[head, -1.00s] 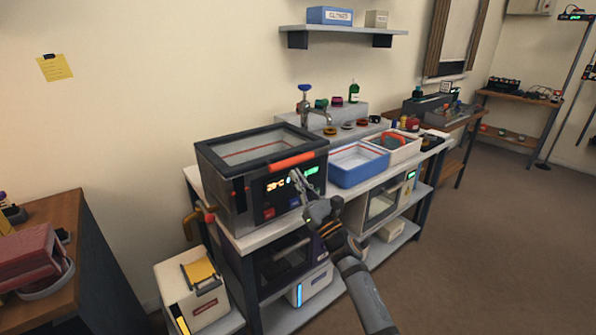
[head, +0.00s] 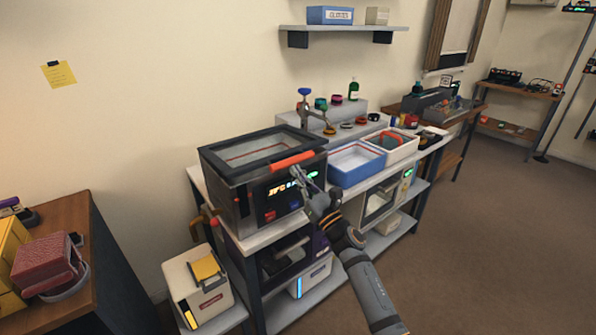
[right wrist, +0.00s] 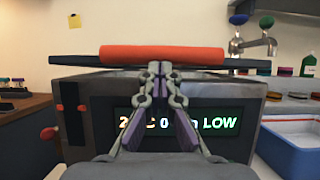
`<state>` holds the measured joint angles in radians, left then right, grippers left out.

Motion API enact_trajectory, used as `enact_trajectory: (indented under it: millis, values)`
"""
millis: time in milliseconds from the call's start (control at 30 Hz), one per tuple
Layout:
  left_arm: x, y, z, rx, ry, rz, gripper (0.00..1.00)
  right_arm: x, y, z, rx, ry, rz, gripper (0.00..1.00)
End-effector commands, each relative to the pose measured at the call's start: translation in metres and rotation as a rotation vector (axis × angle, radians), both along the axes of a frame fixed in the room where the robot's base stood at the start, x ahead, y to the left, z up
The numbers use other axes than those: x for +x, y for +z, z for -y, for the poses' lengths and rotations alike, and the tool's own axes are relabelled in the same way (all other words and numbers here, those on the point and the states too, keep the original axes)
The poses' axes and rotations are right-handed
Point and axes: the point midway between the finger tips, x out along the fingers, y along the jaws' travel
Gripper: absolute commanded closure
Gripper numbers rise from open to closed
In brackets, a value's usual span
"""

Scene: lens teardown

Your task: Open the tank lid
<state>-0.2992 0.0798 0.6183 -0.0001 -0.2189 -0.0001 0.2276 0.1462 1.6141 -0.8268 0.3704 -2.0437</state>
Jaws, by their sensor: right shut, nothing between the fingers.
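The tank (head: 240,200) is a dark box with a lit display on its front, standing on the left end of the bench. Its lid (head: 227,166) is a dark frame around a clear pane and lies flat, closed. An orange-red handle (head: 292,161) runs along the lid's front edge; it also shows in the right wrist view (right wrist: 162,55). My right gripper (head: 294,170) is shut and empty, just in front of the tank. In the right wrist view its fingertips (right wrist: 160,66) overlap the underside of the handle; whether they touch it I cannot tell. My left gripper is out of view.
A blue tray (head: 357,164) and a white tray (head: 392,147) sit right of the tank. A faucet (head: 312,110) stands behind. A white bin (head: 197,286) with a yellow top is below left. A wooden table (head: 75,225) is at the left. Open floor lies at right.

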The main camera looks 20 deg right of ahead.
Motion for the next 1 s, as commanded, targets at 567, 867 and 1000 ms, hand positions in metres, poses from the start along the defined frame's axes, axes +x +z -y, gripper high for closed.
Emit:
enact_trajectory:
  millis: [567,867,1000]
  values:
    - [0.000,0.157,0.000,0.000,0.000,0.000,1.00,0.014,0.106,-0.005,-0.054,0.001,-0.157,1.00]
    - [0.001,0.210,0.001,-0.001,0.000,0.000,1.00,0.046,0.178,-0.017,-0.056,0.001,-0.152,1.00]
    - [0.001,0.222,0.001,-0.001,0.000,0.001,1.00,0.069,0.210,-0.026,-0.054,0.001,-0.152,1.00]
